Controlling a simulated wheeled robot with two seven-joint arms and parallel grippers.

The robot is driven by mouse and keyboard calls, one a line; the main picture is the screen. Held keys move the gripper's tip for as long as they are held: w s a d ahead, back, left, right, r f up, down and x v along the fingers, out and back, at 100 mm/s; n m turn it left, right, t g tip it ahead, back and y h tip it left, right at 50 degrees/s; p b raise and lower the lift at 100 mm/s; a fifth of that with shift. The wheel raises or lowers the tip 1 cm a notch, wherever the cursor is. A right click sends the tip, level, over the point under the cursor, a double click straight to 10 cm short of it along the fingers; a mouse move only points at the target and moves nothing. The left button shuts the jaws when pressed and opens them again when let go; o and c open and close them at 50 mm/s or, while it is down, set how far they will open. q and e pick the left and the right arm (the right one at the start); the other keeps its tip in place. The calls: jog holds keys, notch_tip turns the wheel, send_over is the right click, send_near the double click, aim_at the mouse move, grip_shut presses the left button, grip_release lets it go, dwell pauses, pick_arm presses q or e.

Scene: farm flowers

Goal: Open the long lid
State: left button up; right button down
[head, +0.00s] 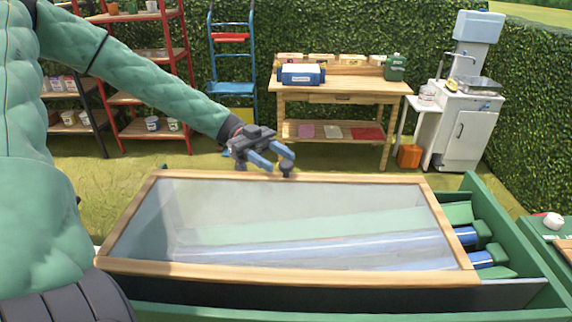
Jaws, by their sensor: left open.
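The long lid (290,274) is a wood-framed clear panel over a green planter box (520,260). It appears shut or nearly so, with the box's right end uncovered. A small dark knob (286,169) stands at the lid's far edge, near its middle. My left gripper (275,161) is open at that far edge, its fingers beside the knob. I cannot tell whether they touch it. My left arm reaches in from the left. My right gripper is not in view.
Blue cylinders (466,236) lie in the uncovered right end of the box. A green surface (540,235) is at the right.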

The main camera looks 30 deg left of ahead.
aim_at(282, 162)
pick_arm(q)
jog(key=shift+x, duration=2)
grip_shut()
